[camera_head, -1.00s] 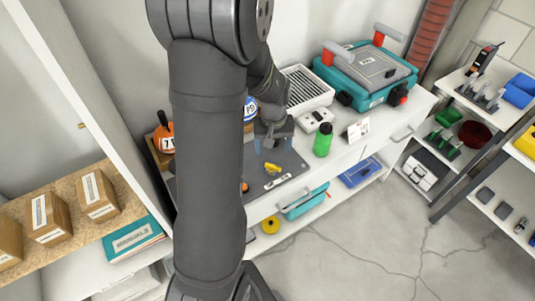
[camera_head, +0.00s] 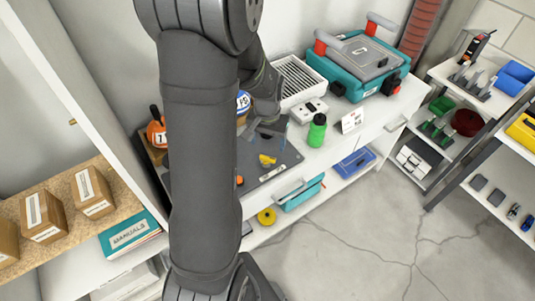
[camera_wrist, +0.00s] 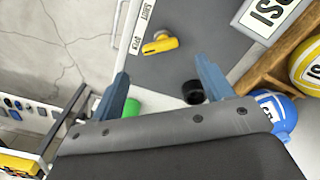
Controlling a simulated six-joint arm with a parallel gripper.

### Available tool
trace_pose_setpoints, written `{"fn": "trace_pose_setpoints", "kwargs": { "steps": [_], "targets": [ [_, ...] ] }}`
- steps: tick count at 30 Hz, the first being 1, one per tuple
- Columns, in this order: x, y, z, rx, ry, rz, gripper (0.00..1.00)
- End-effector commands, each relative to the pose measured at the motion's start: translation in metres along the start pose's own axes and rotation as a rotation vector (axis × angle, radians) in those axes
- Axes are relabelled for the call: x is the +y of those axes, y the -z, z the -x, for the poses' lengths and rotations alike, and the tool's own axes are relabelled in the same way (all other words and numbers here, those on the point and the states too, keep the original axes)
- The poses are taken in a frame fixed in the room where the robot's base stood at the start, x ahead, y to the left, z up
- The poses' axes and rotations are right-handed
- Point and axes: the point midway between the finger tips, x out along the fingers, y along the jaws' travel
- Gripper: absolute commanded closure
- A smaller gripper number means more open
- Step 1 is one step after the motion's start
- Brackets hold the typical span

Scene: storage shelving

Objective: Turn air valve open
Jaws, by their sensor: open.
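The air valve has a yellow handle (camera_head: 267,159) on a dark grey panel (camera_head: 290,158) on the bench. In the wrist view the yellow handle (camera_wrist: 160,44) lies beside a white label (camera_wrist: 142,27) reading SHUT and OPEN. My gripper (camera_head: 266,130) is above the panel, partly hidden by my arm in the head view. In the wrist view my gripper (camera_wrist: 162,73) has its two blue fingers spread with nothing between them. The handle is beyond the fingertips and untouched.
A black round knob (camera_wrist: 193,92) is near the right finger. A green bottle (camera_head: 317,131) stands right of the panel, with a white control box (camera_head: 309,111) behind. A teal case (camera_head: 358,65) is at the back. Blue and orange labelled round objects stand at the left.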

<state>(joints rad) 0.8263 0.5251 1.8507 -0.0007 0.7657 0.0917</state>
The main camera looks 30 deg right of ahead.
Motion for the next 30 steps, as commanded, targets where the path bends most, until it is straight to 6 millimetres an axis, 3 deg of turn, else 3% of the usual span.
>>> {"fn": "trace_pose_setpoints", "kwargs": {
  "steps": [6, 12, 25, 30],
  "targets": [
    [0.000, -0.001, -0.040, -0.004, -0.001, 0.000, 0.27],
    [0.000, 0.000, -0.062, -0.002, 0.000, 0.001, 0.27],
    [0.000, 0.000, -0.070, 0.001, 0.000, 0.001, 0.27],
    [0.000, 0.000, -0.070, 0.000, 0.000, 0.001, 0.59]
  ]
}}
